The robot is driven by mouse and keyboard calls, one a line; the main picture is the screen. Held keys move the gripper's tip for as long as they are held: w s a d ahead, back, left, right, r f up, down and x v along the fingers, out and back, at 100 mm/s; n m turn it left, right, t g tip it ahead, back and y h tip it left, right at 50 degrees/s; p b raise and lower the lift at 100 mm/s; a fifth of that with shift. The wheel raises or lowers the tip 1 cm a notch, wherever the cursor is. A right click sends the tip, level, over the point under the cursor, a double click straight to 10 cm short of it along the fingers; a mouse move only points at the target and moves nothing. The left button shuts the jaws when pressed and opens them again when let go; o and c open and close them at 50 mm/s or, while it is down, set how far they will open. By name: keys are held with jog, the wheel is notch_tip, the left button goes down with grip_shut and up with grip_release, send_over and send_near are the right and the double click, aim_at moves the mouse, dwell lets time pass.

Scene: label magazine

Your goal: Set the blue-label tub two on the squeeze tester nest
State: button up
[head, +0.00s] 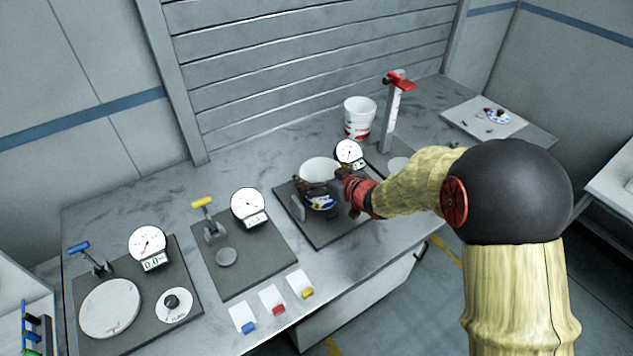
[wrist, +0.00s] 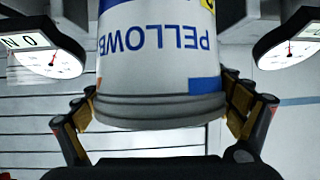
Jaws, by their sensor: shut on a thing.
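A white tub with a blue and yellow label (head: 320,201) is at the station with a dark base plate (head: 322,238) in the middle of the bench. In the wrist view the tub (wrist: 155,60) fills the middle, its blue lettering upside down with a blue square beside it. My gripper (head: 340,190) is shut around the tub, one finger on each side (wrist: 160,108). A grey upright plate (head: 297,207) stands left of the tub. The tub and gripper hide the nest, so I cannot tell whether the tub touches it.
A dial gauge (head: 349,152) stands right behind the tub. A second white tub with red marking (head: 359,119) stands near a red-topped post (head: 392,115). Two other gauge stations (head: 245,240) (head: 135,290) fill the left bench. Three small cards (head: 272,299) lie along the front edge.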

aim_at(310, 177)
jog(key=shift+f+b, duration=0.3)
jog(key=shift+f, duration=1.25)
jog(key=shift+f, duration=0.2)
jog(key=o, duration=0.7)
jog(key=shift+r, duration=0.1)
